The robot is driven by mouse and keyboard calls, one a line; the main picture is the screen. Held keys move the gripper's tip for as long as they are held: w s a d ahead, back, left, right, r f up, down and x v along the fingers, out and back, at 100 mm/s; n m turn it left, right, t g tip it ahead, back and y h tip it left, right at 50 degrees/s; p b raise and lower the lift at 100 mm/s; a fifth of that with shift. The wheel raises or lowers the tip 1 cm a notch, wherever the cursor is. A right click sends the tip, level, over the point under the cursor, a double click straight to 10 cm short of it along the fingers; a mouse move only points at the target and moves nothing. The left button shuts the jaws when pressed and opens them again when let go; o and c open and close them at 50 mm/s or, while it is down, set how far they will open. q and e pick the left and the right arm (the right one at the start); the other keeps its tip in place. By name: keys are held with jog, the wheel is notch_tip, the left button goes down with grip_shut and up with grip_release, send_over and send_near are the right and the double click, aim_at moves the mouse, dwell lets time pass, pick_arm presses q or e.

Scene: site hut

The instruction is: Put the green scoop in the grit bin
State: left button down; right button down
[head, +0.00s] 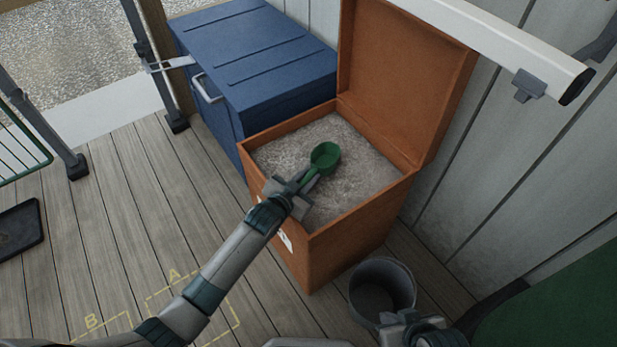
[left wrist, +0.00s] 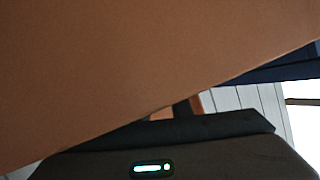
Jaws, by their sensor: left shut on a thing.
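The grit bin (head: 335,250) is an orange-brown box with its lid raised, filled with pale grey grit. The green scoop (head: 325,157) is over the grit inside the bin's opening, its handle toward me. My left gripper (head: 300,185) is shut on the scoop's handle near the bin's front rim. I cannot tell whether the scoop touches the grit. The left wrist view is mostly filled by the bin's brown wall (left wrist: 120,70); the scoop does not show there. My right gripper (head: 412,328) is low in the head view, by the bucket, and its fingers are unclear.
A closed blue chest (head: 260,75) stands left of the bin. A grey bucket (head: 382,288) stands on the floor at the bin's front right. A white beam (head: 500,45) crosses at the upper right. Floor marks A and B (head: 108,322) lie on clear planks at the left.

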jog(key=shift+s, duration=0.15)
pick_arm(q)
jog(key=c, duration=1.6)
grip_release()
jog(key=shift+f, duration=0.1)
pick_arm(e)
jog(key=shift+f, duration=0.1)
jog(key=shift+w+d, duration=0.1)
jog(key=shift+w, duration=0.1)
